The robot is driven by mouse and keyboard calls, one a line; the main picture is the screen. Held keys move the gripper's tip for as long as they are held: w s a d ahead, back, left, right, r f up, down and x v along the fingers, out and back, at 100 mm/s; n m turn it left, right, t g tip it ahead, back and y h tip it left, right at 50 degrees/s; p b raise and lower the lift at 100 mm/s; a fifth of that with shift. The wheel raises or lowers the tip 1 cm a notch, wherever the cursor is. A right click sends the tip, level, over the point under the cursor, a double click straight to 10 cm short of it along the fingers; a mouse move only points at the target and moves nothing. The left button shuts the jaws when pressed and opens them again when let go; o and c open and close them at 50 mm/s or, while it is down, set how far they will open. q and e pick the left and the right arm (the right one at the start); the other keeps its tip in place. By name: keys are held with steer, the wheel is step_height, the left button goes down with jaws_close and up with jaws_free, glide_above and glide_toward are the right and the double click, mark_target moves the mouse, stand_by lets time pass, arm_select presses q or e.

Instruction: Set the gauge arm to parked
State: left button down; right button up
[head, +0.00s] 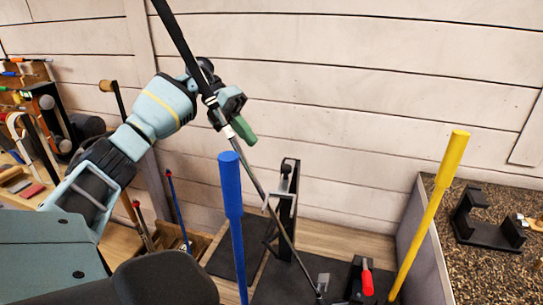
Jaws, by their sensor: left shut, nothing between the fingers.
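A black upright stand (289,195) rises from the bench in the middle, with a pale grey bracket-like arm (270,208) at its side. This may be the gauge arm; I cannot tell its setting. A golf club (178,42) with a dark grip and thin shaft slants from the top left down past the stand. My left gripper (242,128) is shut and empty, high in front of the wall and well above the stand. A green piece shows at its end, and the club overlaps it in the picture; I cannot tell whether they touch. My right gripper is out of view.
A blue post (232,200) and a yellow post (432,210) stand upright in front. A red-handled clamp (366,282) sits low on the bench. A grey partition (424,245) borders a gravelly area with a black cradle (485,225). Tools crowd the left.

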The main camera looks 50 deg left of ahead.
mark_target(282, 167)
arm_select(q)
steer(key=w+d+f+p, duration=0.1)
steer(key=d+f, duration=0.2)
steer(key=d, duration=0.4)
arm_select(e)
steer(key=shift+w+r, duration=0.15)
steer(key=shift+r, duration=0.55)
arm_select(q)
steer(key=shift+d, duration=0.1)
